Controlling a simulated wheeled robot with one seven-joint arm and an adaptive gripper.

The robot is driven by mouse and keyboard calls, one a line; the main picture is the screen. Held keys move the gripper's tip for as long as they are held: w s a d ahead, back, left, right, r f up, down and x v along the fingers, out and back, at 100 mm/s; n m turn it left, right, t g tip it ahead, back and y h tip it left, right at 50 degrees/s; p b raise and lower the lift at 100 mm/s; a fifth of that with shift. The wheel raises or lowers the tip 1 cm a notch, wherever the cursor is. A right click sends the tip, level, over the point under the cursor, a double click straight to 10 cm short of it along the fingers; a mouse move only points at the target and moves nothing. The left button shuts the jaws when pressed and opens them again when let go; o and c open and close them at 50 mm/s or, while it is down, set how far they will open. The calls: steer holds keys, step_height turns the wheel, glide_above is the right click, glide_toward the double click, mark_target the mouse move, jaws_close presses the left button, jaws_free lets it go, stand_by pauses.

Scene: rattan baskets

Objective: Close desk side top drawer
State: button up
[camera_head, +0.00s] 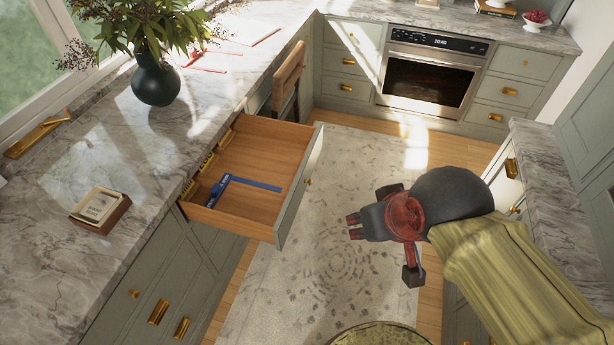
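The top drawer (247,184) under the left counter is pulled well out, with a wooden inside and a grey-green front (300,190). A blue tool (240,187) and several brass-coloured pieces (205,167) lie in the drawer. My gripper (352,227) is over the rug, to the right of the drawer front and apart from it. It points left towards the drawer. Its fingers look small and dark; a gap shows between them, and nothing is seen held.
A wooden chair (289,77) stands just behind the drawer. The marble counter (110,160) bears a plant in a dark vase (156,80) and a small box (99,209). Another counter (560,190) is close on the right. The patterned rug (350,165) between is clear.

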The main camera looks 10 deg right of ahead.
steer(key=shift+d, duration=0.1)
steer(key=shift+c, duration=0.6)
steer(key=d+f, duration=0.1)
steer(key=f, duration=0.1)
steer(key=d+f+m+g+b, duration=0.1)
steer(key=f, duration=0.1)
steer(key=d+f+g, duration=0.1)
steer(key=f, duration=0.2)
steer(key=shift+w, duration=0.1)
steer(key=c, duration=0.4)
steer(key=f+m+g, duration=0.1)
steer(key=f, duration=0.1)
steer(key=f+b, duration=0.1)
steer(key=f, duration=0.2)
steer(key=w+d+f+m+g, duration=0.1)
steer(key=f, duration=0.1)
steer(key=shift+f+m+g+y, duration=0.3)
steer(key=shift+f+y, duration=0.1)
jaws_close()
steer(key=m+t+y+b, duration=0.4)
steer(key=m+y, duration=0.6)
steer(key=m, duration=1)
glide_toward(284, 234)
steer(key=shift+t, duration=0.5)
steer(key=shift+s+f+b+x, duration=0.15)
steer(key=shift+b+x, duration=0.55)
steer(key=shift+x, duration=0.75)
steer(key=shift+s+f+b+x, duration=0.15)
steer(key=shift+b+x, duration=0.55)
steer(key=shift+x, duration=0.7)
